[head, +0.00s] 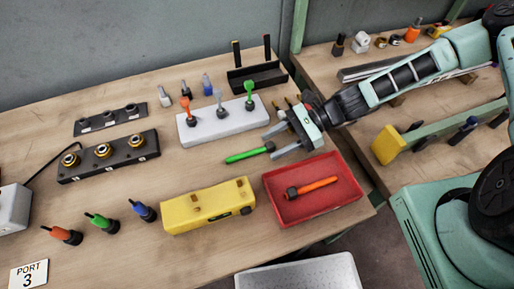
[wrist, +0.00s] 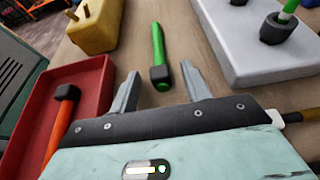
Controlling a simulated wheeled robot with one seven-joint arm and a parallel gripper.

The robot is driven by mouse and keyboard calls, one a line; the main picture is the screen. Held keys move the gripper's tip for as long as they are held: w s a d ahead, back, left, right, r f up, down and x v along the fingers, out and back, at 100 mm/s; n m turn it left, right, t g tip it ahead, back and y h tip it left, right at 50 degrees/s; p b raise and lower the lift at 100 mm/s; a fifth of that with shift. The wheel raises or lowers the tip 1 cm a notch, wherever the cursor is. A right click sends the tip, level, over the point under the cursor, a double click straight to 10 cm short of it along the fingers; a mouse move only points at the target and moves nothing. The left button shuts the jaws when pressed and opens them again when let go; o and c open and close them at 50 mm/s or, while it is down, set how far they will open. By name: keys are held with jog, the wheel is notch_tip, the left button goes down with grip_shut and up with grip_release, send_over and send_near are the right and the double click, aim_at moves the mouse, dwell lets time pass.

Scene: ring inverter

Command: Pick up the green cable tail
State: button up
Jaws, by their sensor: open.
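The green cable tail (head: 243,156) lies on the wooden table between the white block and the red tray, its black end toward my gripper. In the wrist view the green cable tail (wrist: 158,45) points away from me, its black end near and between the fingertips in the picture. My gripper (head: 271,144) is open and empty, with a finger to each side of that black end. The fingers (wrist: 161,82) do not visibly touch it; their height above the table is hard to tell.
The white block (head: 228,124) holds orange, grey and green upright pieces. The red tray (head: 338,203) holds an orange cable tail (head: 314,187). A yellow block (head: 200,210) stands in front. Orange, green and blue plugs (head: 100,222) are at the front left.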

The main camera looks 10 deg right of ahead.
jog(key=shift+c, duration=0.4)
grip_shut()
jog(key=shift+r, duration=0.1)
